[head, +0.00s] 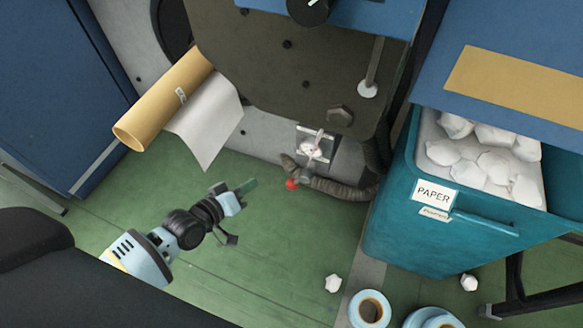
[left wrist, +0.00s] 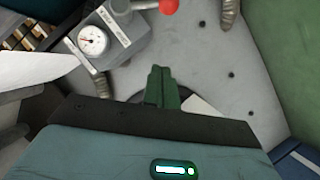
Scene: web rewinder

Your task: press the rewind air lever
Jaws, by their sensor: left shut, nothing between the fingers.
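The rewind air lever shows as a red ball knob (head: 292,184) low on the machine, beside a grey ribbed hose. The same red knob (left wrist: 168,6) is at the top edge of the left wrist view, partly cut off, with a short metal rod running left from it to a grey block. My left gripper (head: 250,186) is shut and empty, to the left of the knob and apart from it. Its green fingers (left wrist: 162,88) are pressed together in the left wrist view, with the knob beyond their tips. My right gripper is not in view.
A round gauge (left wrist: 92,40) sits on the block beside the lever. A brown roll (head: 165,98) with a hanging white sheet is above my left gripper. A teal paper bin (head: 400,235) stands at the right. Green floor lies between.

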